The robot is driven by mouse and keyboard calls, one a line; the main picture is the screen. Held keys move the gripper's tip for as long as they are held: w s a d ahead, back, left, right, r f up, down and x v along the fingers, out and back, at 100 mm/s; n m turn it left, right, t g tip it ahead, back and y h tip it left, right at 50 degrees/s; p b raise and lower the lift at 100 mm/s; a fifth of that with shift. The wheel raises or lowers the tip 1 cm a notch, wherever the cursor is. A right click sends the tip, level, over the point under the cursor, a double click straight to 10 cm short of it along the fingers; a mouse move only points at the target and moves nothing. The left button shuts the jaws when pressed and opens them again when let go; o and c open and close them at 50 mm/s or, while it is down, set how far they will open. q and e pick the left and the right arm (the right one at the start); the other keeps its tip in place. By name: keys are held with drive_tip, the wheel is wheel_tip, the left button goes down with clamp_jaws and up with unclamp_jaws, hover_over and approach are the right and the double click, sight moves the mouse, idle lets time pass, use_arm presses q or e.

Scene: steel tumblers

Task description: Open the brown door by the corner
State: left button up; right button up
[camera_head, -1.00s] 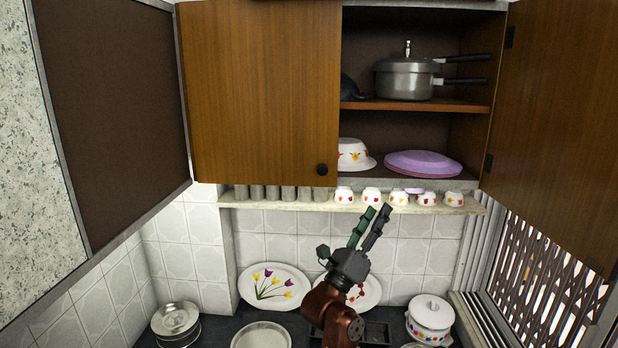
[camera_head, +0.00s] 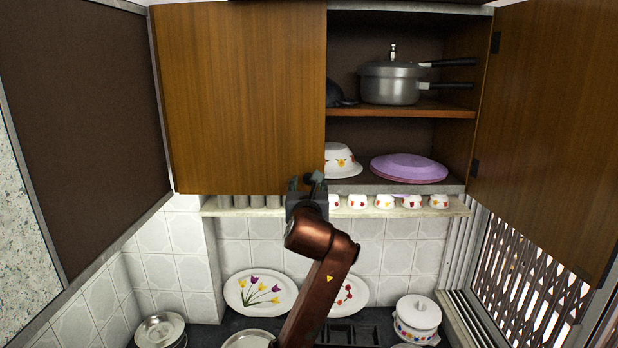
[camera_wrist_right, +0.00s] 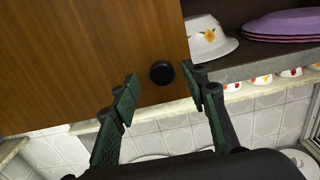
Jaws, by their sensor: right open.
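The brown wooden cabinet door (camera_head: 240,95) is closed over the left part of the wall cabinet. Its lower right corner is hidden behind my right gripper (camera_head: 307,183) in the head view. In the right wrist view the door (camera_wrist_right: 80,60) fills the upper left. Its round black knob (camera_wrist_right: 161,72) shows near that corner. My right gripper (camera_wrist_right: 165,90) is open and empty, with its fingers either side of the knob's line in the picture. Whether they reach around the knob I cannot tell. My left gripper is not in view.
The right cabinet door (camera_head: 550,130) stands open. The cabinet holds a steel pressure cooker (camera_head: 390,82), purple plates (camera_head: 408,168) and a patterned bowl (camera_head: 341,157). Small cups (camera_head: 384,202) and steel tumblers (camera_head: 257,201) line the narrow shelf below. A dark panel (camera_head: 85,120) stands at the left.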

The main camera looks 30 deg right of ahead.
drive_tip(key=shift+x, duration=0.8)
drive_tip(key=shift+s, duration=0.1)
drive_tip(key=shift+c, duration=0.5)
drive_tip(key=shift+d, duration=0.1)
clamp_jaws()
